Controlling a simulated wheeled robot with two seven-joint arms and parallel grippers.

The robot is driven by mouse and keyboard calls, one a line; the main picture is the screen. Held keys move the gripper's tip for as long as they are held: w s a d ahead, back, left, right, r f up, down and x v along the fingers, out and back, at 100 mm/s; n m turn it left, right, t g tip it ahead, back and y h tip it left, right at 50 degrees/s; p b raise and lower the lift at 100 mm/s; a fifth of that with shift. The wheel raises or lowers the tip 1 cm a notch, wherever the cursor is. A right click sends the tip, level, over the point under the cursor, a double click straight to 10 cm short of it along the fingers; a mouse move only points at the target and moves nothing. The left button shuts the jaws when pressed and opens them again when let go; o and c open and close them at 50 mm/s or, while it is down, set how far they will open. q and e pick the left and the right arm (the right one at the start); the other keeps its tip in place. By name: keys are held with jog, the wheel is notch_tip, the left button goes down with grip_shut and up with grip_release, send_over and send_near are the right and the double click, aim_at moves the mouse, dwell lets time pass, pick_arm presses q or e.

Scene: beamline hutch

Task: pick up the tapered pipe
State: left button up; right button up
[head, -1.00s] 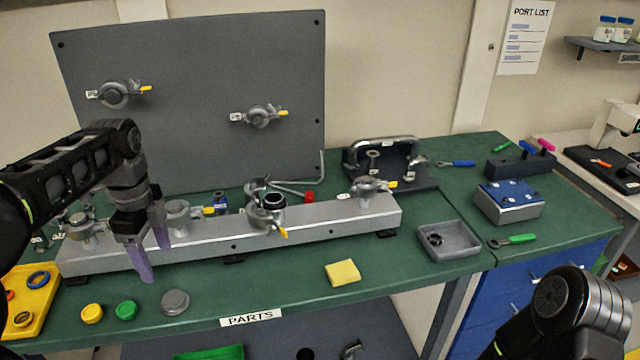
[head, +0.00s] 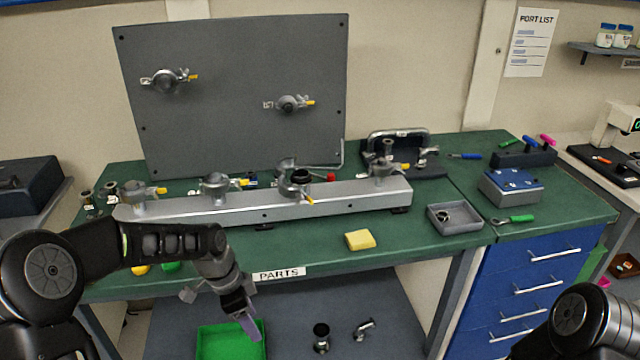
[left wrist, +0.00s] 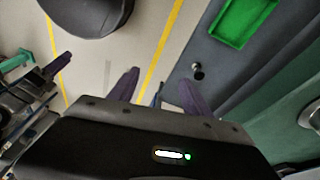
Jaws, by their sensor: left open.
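On the lower shelf stands a small upright dark-topped pipe piece (head: 321,338), wider at its top, which looks like the tapered pipe. A small dark-topped piece (left wrist: 197,72) on the shelf in the left wrist view may be the same one. My left gripper (head: 243,318) is open and empty, with purple fingers pointing down in front of the green tray, left of the pipe. Its fingers also show in the left wrist view (left wrist: 158,90). A purple finger of what looks like my right gripper (left wrist: 57,66) shows there; its opening is unclear.
A green tray (head: 231,342) lies left of the pipe on the lower shelf (head: 290,310); a bent metal fitting (head: 365,328) lies right of it. The green tabletop (head: 310,250) overhangs the shelf, with a PARTS label on its front edge. A blue drawer unit (head: 540,275) stands right.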

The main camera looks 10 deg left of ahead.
pick_arm(q)
jog(key=s+d+f+n+h, duration=0.1)
jog(key=s+d+f+n, duration=0.35)
jog(key=d+f, duration=0.3)
jog(key=s+d+f+n+h, duration=0.1)
jog(key=s+d+f+n, duration=0.2)
jog(key=s+d+f, duration=0.4)
jog(key=s+d+f+n, duration=0.2)
jog(key=s+f+n, duration=0.4)
jog(key=s, duration=0.6)
jog(key=shift+f+n+y, duration=0.3)
jog(key=shift+f+n, duration=0.05)
jog(key=shift+f, duration=0.1)
jog(key=shift+c, duration=0.5)
